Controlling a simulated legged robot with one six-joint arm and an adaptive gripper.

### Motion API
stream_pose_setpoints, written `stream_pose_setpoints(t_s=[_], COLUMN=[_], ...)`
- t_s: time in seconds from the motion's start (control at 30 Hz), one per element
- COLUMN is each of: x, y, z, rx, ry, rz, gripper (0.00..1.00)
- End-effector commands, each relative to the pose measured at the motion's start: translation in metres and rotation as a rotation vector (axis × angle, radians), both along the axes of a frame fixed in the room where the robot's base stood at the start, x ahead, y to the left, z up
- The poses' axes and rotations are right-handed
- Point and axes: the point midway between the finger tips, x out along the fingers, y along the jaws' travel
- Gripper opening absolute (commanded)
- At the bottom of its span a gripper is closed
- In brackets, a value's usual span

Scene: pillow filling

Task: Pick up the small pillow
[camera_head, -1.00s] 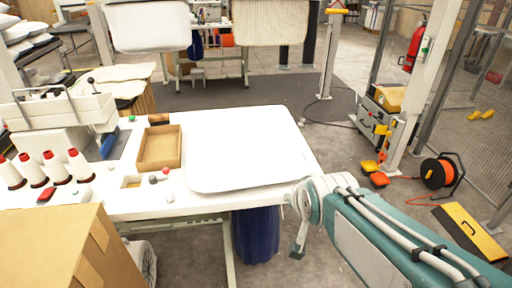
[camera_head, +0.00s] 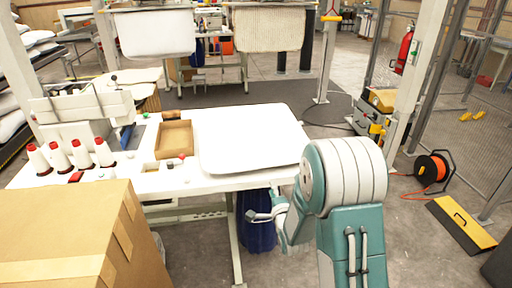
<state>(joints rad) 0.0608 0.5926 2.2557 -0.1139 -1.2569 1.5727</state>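A white, flat pillow (camera_head: 250,138) with rounded corners lies on the right part of the white worktable (camera_head: 215,183). Nothing covers it. My gripper (camera_head: 262,215) is in front of the table's front edge and lower than the tabletop, apart from the pillow. My teal and white arm bends at the right of the table and hides part of the gripper's base. The fingers are small and partly hidden, so I cannot tell whether they are open or shut. I see nothing held.
A cardboard box (camera_head: 85,240) stands at the front left. A wooden tray (camera_head: 174,140), thread cones (camera_head: 58,156) and a sewing machine (camera_head: 82,115) occupy the table's left. A dark blue bin (camera_head: 257,232) is under the table. An orange cable reel (camera_head: 432,168) stands on the right floor.

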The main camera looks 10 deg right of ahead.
Motion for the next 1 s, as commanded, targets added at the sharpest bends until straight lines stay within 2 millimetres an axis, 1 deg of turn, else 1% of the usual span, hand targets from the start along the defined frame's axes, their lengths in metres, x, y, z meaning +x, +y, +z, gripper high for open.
stream_pose_setpoints(t_s=[0.03,0.17,0.27,1.0], x=[0.0,0.003,0.011,0.086], y=[0.001,0.001,0.001,0.005], z=[-0.004,-0.004,-0.004,-0.004], rx=[0.019,0.036,0.035,0.032], ry=[-0.009,-0.024,-0.023,-0.021], rz=[0.002,0.004,0.004,0.004], gripper=[0.4,0.4,0.4,0.4])
